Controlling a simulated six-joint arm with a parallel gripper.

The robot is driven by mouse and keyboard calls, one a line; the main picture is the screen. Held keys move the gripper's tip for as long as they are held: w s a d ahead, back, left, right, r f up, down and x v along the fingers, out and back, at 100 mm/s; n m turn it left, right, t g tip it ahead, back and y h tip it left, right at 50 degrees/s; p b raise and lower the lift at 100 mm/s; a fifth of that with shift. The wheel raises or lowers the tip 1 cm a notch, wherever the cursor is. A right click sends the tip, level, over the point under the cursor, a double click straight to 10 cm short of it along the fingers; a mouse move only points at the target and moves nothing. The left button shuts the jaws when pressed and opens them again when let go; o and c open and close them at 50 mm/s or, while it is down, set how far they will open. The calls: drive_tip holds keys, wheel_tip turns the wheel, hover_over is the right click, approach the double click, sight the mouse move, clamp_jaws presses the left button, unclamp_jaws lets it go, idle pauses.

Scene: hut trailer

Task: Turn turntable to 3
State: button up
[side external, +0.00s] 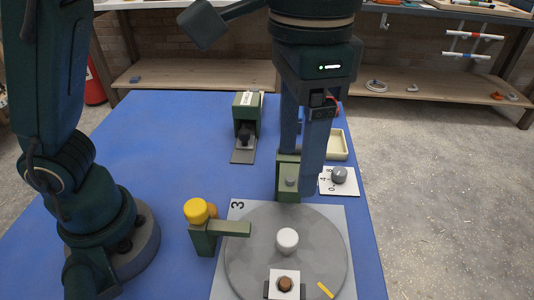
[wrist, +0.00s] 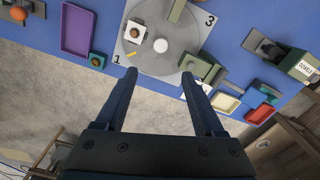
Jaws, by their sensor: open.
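The turntable is a grey disc (side external: 250,262) on a light grey plate, with a white round knob (side external: 287,238) at its middle. A yellow mark (side external: 326,290) lies near its rim. A printed 3 (side external: 237,204) is at the plate's far left corner. In the wrist view the yellow mark (wrist: 131,57) is beside the printed 1 (wrist: 117,58), and the 3 (wrist: 210,20) is across the disc. My gripper (side external: 304,172) points down behind the disc, its fingers apart and empty. In the wrist view the disc lies beyond my fingertips (wrist: 160,74).
A green block (side external: 289,190) stands at the disc's far edge, close to my fingers. A yellow-topped post (side external: 198,212) with a green bar stands at its left. A brown knob on a white square (side external: 285,283) is at the disc's front. Blue table (side external: 150,130) is clear at left.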

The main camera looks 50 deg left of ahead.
sight(288, 237)
wheel_tip(288, 237, down, 16)
drive_tip(key=shift+a+r, duration=0.1)
idle(0.6)
clamp_jaws()
idle(1.4)
